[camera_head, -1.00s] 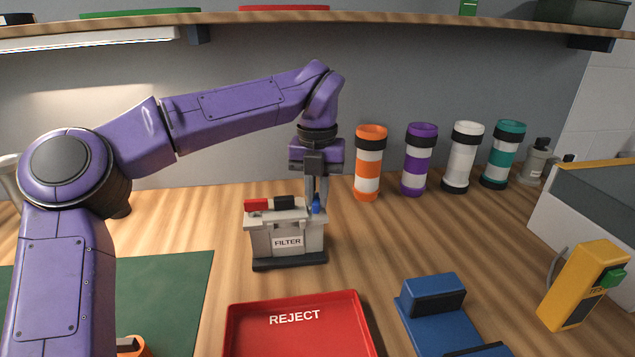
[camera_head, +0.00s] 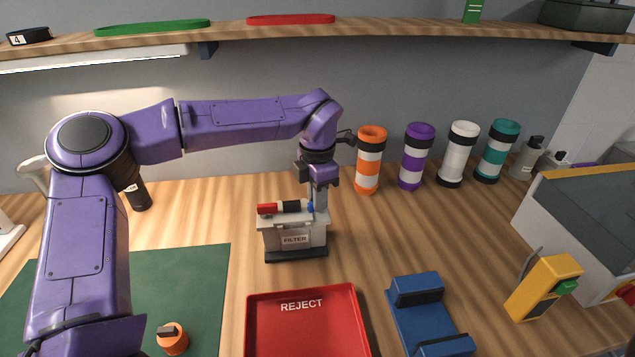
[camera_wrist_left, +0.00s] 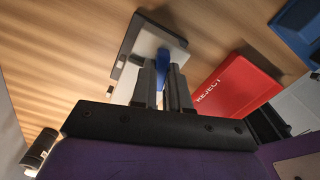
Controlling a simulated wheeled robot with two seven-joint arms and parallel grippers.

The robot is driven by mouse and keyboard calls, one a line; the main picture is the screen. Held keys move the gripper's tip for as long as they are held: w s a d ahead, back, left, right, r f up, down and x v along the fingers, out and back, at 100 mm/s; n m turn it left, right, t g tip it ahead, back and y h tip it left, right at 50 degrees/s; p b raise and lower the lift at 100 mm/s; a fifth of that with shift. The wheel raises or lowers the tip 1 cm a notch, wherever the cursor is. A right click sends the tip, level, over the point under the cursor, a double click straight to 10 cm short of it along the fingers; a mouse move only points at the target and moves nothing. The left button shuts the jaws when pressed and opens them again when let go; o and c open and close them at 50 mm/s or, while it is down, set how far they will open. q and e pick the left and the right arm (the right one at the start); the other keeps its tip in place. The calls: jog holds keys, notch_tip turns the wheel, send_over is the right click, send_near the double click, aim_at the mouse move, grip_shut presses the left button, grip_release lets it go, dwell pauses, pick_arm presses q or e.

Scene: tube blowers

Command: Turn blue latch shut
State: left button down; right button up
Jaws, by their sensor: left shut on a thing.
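The small blue latch (camera_head: 310,208) sits on top of the right end of the grey filter box (camera_head: 294,226), which has a FILTER label on its front. My left gripper (camera_head: 318,203) points down over that end and is shut on the latch; its fingers hide part of it. In the left wrist view the blue latch (camera_wrist_left: 162,60) shows between the two fingers (camera_wrist_left: 164,88). A red and black piece (camera_head: 268,209) lies across the left of the box's top. My right gripper is not in view.
The red REJECT tray (camera_head: 303,304) lies in front of the box, with a blue cradle (camera_head: 416,288) to its right. Striped tubes, the nearest orange and white (camera_head: 369,160), stand behind to the right. A green mat (camera_head: 205,275) and an orange ring-like part (camera_head: 172,338) are front left.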

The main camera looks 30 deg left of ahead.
pick_arm(q)
jog(key=m+p, duration=0.2)
jog(key=p, duration=0.1)
jog(key=shift+a+r+m, duration=0.1)
jog(key=shift+r+m, duration=0.1)
jog(key=shift+m, duration=0.1)
jog(key=shift+w+f+m+p, duration=0.1)
jog(key=shift+f+m+p, duration=0.05)
jog(key=shift+m+p, duration=0.35)
jog(key=c, duration=1.1)
grip_release()
